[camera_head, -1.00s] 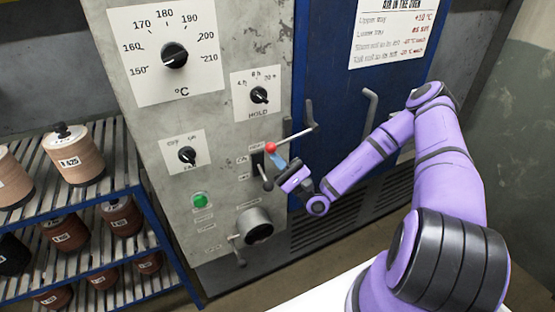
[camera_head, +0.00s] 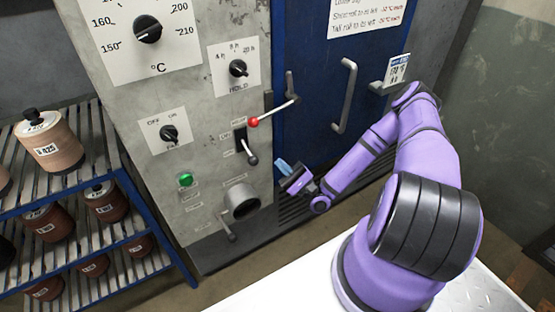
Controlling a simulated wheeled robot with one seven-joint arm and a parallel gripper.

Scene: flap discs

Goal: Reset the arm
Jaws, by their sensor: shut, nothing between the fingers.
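My purple arm reaches from the lower right toward the oven's grey control panel (camera_head: 205,120). My gripper (camera_head: 285,168) is shut and empty.
The panel carries a temperature dial (camera_head: 148,30), a hold dial (camera_head: 238,69), a fan dial (camera_head: 169,134) and a green button (camera_head: 186,180). A blue rack (camera_head: 130,190) with flap disc stacks stands at left.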

